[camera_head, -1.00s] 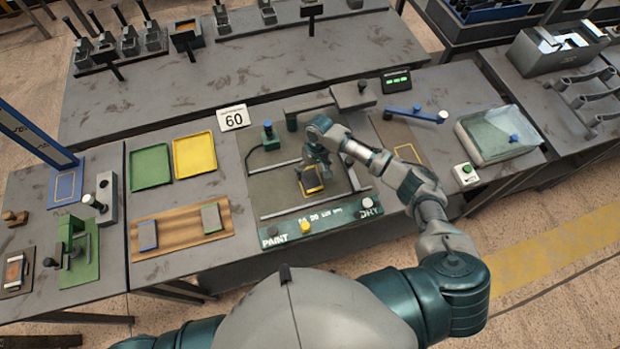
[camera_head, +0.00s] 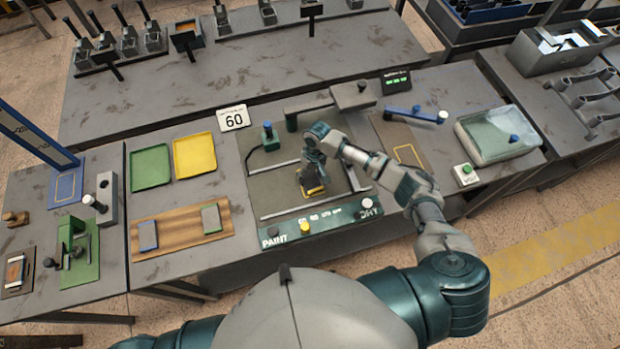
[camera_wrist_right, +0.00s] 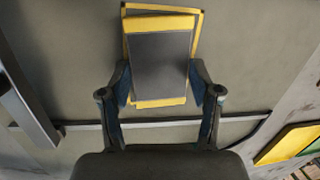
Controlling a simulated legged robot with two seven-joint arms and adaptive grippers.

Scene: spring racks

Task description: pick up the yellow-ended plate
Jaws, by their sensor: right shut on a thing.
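The yellow-ended plate (camera_wrist_right: 160,60) is a grey rectangle with yellow bands at its two ends. In the right wrist view it sits between the fingers of my right gripper (camera_wrist_right: 163,88), which are shut on its two long sides. A yellow outline on the grey work surface shows just past the plate's top and right edges. In the head view my right gripper (camera_head: 314,188) is over the middle of the paint station, and its fingers and wrist hide most of the plate. I cannot tell how far the plate is above the surface. My left gripper is out of view.
Metal rails flank the work area, with a PAINT/DRY control strip (camera_head: 318,221) in front. A yellow tray (camera_head: 194,156) and a green tray (camera_head: 150,167) lie to the left, behind a wooden board (camera_head: 180,230) with two blocks. A second yellow outline (camera_head: 408,155) is to the right.

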